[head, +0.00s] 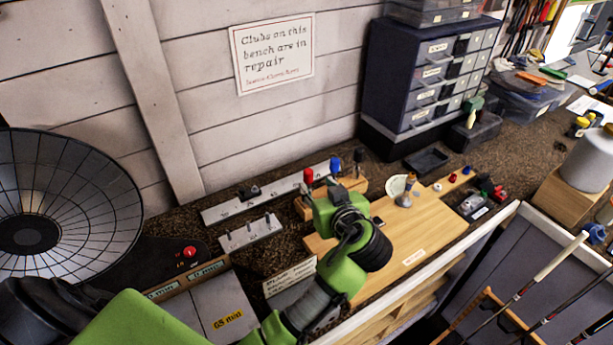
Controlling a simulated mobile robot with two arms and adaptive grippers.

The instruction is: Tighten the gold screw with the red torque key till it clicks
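The red torque key (308,176) stands upright at the left end of a small wooden stand, beside a blue key (335,165) and a black key (358,156). My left arm reaches in from the lower left. My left gripper (345,205) is just in front of the stand, above the left part of a wooden board. Its fingertips are hidden or too small to make out, so its opening and any hold cannot be told. A pale, gold-toned piece (402,187) stands on the board to the right. I cannot pick out the gold screw. My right gripper is out of view.
A strip with pegs (250,233) and a long pale rail (265,193) lie left of the stand. A drawer cabinet (425,75) stands behind. The board's front right (420,235) is clear. Clubs lean at lower right.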

